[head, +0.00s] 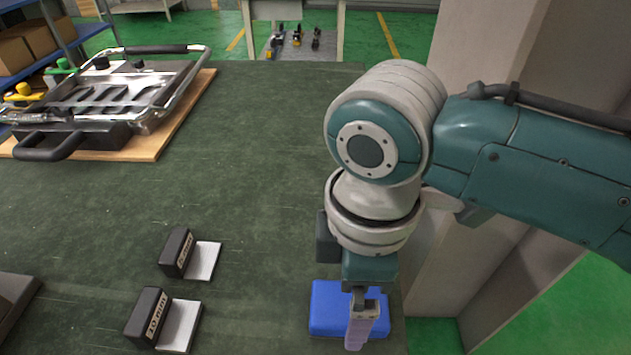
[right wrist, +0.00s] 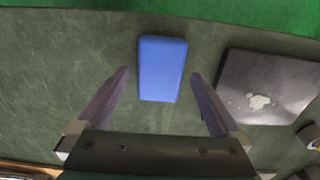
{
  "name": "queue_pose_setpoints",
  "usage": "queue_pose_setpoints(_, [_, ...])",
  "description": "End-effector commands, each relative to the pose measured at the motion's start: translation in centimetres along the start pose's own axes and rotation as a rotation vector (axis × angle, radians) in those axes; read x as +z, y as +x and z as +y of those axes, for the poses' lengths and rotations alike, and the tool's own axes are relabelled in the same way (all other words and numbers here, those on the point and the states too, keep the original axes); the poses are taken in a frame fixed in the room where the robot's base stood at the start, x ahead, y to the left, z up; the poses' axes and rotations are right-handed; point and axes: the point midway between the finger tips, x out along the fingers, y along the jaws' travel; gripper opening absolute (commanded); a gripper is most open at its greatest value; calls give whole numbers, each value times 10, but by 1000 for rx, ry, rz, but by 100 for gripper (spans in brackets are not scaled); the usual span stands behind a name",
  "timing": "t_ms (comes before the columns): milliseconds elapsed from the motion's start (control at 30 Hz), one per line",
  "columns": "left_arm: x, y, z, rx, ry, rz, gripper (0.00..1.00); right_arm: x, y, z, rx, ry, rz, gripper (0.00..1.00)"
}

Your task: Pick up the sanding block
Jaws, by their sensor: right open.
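A blue block (head: 328,308), which I take to be the sanding block, lies on the dark green table top near its right edge. My right gripper (head: 361,328) points down over it and hides part of it in the head view. In the right wrist view the blue block (right wrist: 162,68) lies in line with the gap between the two spread fingers (right wrist: 159,75), with free space on both sides. The right gripper is open and holds nothing. The height of the fingertips above the block is hard to tell. My left gripper is not in view.
Two black blocks, one (head: 148,317) marked "10 mm" and another (head: 176,252), stand beside pale plates. A metal-framed case (head: 150,90) lies on a wooden board at the back left. A dark plate with a whitish patch (right wrist: 262,85) lies right of the blue block.

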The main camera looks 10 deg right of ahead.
Motion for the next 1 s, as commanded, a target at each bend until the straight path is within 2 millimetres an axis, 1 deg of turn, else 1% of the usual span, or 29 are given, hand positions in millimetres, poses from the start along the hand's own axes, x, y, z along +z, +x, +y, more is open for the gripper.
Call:
queue_pose_setpoints(33, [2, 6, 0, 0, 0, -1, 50, -1, 12, -1, -2, 1, -2, 100])
queue_pose_setpoints(133, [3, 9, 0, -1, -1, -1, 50, -1, 24, -1, -1, 0, -3, 100])
queue_pose_setpoints(233, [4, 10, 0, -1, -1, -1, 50, -1, 29, -1, 0, -2, -1, 100])
queue_pose_setpoints(433, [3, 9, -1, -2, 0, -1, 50, -1, 29, -1, 1, -2, -1, 100])
queue_pose_setpoints(467, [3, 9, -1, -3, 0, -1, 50, -1, 29, -1, 1, -2, -1, 98])
queue_pose_setpoints(1000, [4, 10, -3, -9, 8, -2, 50, -1, 28, -1, 1, -1, -1, 37])
